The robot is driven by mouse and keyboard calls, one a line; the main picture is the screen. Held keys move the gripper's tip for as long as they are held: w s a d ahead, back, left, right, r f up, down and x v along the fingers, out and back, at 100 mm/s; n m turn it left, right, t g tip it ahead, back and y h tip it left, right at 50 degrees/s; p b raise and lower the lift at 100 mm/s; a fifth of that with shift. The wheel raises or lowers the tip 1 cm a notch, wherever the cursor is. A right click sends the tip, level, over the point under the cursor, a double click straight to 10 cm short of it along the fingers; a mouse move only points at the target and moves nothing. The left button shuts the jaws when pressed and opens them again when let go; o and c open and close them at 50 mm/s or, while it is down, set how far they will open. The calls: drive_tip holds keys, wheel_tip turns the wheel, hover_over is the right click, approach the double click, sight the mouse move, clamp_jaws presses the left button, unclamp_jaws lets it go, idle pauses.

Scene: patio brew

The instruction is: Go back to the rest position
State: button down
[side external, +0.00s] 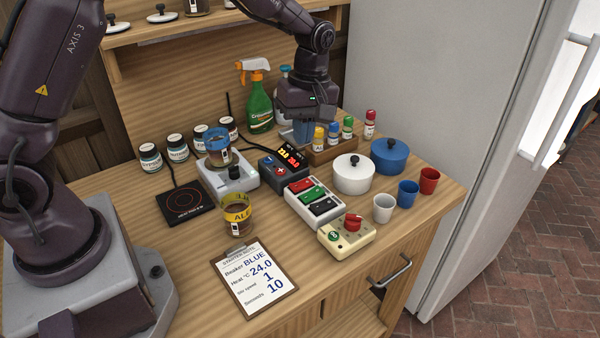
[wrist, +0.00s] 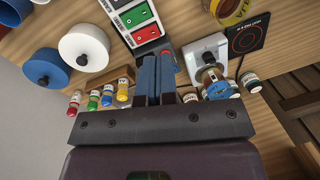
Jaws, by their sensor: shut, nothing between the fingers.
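My gripper (side external: 304,129) points down over the back of the wooden counter, behind the black temperature controller (side external: 283,168) and left of the small bottle rack (side external: 333,152). In the wrist view my gripper's two blue fingers (wrist: 156,80) are closed together with nothing between them. Part of the fingers is hard to make out in the side view. A beaker with a blue band (side external: 217,148) stands on the white stirrer (side external: 232,173). A beaker with a yellow band (side external: 237,214) stands on the counter in front of it.
A green spray bottle (side external: 258,106) stands close behind my gripper. White (side external: 353,176) and blue (side external: 389,157) lidded pots stand to the right, with several small cups. A switch box (side external: 313,199), a timer with a red knob (side external: 347,235) and a clipboard (side external: 254,281) lie nearer the front.

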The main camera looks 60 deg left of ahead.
drive_tip(key=s+r+m+t, duration=0.3)
drive_tip(key=s+r+m, duration=0.4)
drive_tip(key=s, duration=0.4)
drive_tip(key=s+r+m+t, duration=0.4)
drive_tip(key=s+r+m, duration=0.4)
drive_tip(key=s, duration=0.3)
drive_tip(key=shift+d+r+m, duration=0.2)
drive_tip(key=shift+r+m, duration=0.1)
drive_tip(key=shift+r, duration=0.2)
